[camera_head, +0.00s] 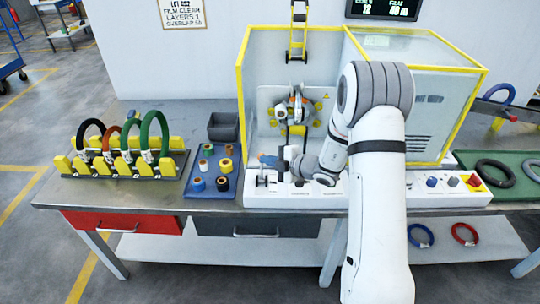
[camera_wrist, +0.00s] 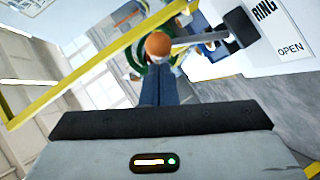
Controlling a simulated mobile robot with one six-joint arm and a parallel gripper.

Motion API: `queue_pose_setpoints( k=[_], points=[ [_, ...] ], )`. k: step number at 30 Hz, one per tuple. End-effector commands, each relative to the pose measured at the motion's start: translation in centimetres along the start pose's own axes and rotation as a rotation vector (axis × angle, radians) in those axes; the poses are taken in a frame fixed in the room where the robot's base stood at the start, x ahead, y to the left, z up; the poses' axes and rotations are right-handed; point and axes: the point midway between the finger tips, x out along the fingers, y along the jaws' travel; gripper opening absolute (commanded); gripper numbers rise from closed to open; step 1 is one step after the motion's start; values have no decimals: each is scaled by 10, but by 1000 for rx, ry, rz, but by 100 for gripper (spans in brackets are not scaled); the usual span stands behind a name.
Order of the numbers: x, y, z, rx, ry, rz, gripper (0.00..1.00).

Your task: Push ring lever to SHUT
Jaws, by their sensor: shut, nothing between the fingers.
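The ring lever shows in the wrist view as an orange ball knob (camera_wrist: 158,44) on a metal rod that runs to a black pivot (camera_wrist: 238,27). The pivot sits by a white panel (camera_wrist: 284,28) lettered RING, with OPEN below; no SHUT lettering is readable. My gripper (camera_wrist: 160,80) has its blue fingers shut and empty, with the tips right at the knob; I cannot tell whether they touch it. In the head view my gripper (camera_head: 268,160) is at the front left of the yellow-framed machine, above the white console; the knob is too small to make out there.
The yellow-framed enclosure (camera_head: 241,95) rises behind my gripper, with the wrapping head (camera_head: 297,108) inside. A blue tray (camera_head: 196,191) of spools stands left of the console. A rack (camera_head: 125,168) of coils is farther left. Console knobs (camera_head: 431,182) lie right of my arm.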

Motion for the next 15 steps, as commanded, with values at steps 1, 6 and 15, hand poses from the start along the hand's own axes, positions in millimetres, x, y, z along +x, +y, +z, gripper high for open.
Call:
queue_pose_setpoints(
  k=[1,6,15],
  points=[
    [0,3,0,0,0,0,0],
    [1,2,3,-1,-1,1,0],
    [4,2,1,-4,5,-1,0]
  ],
)
